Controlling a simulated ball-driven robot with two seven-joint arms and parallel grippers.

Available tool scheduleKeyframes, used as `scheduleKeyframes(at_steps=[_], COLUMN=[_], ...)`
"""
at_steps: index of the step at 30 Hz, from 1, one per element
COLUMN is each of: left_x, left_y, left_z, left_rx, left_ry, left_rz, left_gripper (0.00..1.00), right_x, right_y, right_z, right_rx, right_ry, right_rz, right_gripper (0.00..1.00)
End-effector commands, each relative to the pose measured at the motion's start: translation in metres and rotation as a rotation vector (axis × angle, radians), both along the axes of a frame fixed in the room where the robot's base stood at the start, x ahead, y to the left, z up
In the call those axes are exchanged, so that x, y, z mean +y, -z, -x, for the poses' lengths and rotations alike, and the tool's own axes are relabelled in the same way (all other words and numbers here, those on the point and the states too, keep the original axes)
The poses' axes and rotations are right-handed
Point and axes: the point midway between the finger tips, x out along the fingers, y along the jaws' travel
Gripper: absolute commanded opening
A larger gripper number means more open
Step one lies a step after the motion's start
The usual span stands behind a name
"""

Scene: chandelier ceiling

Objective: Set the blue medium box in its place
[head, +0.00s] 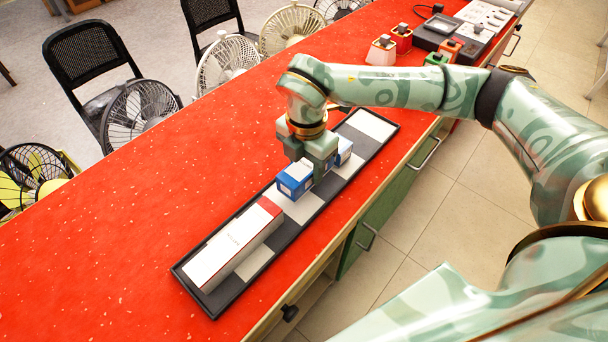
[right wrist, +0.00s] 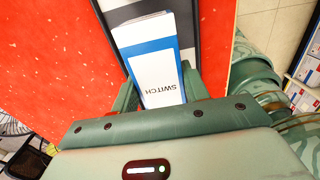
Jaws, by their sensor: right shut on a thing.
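The blue medium box (head: 295,181) is blue with a white top and sits between the fingers of my right gripper (head: 318,163). The gripper is shut on its middle from above, and the box shows on both sides of the fingers. In the right wrist view the box (right wrist: 158,75) shows a white face marked SWITCH and a blue band. It is over the middle of a long dark tray (head: 217,309) with light rectangular patches. I cannot tell whether it touches the tray. My left gripper is not in view.
A longer white box with a red end (head: 232,246) lies in the near-left part of the tray. A light patch (head: 371,125) at the tray's far end is bare. The red counter (head: 130,220) is clear to the left. Small coloured items (head: 381,49) and a dark device (head: 452,35) stand at the far end.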

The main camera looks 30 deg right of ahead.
Motion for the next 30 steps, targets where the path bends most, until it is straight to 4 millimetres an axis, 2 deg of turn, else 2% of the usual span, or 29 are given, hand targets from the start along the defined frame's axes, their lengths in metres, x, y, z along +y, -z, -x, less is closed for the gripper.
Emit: scheduleKeyframes(at_steps=[3,6,17,18,19,20,27,30], left_x=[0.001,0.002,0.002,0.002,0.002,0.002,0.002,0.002], left_y=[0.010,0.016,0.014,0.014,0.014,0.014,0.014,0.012], left_z=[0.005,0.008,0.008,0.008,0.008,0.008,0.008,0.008], left_rx=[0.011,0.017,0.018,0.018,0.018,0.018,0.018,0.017], left_ry=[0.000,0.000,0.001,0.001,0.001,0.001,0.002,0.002], left_rz=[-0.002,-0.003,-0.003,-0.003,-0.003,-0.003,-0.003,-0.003], left_gripper=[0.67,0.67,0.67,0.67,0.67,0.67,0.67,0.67], right_x=[0.000,0.000,0.001,0.000,0.001,0.000,0.001,0.000], right_y=[0.023,0.037,0.038,0.038,0.037,0.037,0.037,0.031], right_z=[-0.003,-0.004,-0.003,-0.003,-0.003,-0.003,-0.003,-0.004], right_rx=[0.006,0.003,0.001,0.001,0.001,0.001,0.000,-0.002], right_ry=[0.000,0.000,0.001,0.001,0.001,0.001,0.001,0.000], right_rz=[0.001,0.001,0.001,0.001,0.001,0.001,0.001,0.000], right_gripper=[0.20,0.20,0.20,0.56,0.65,0.67,0.67,0.67])
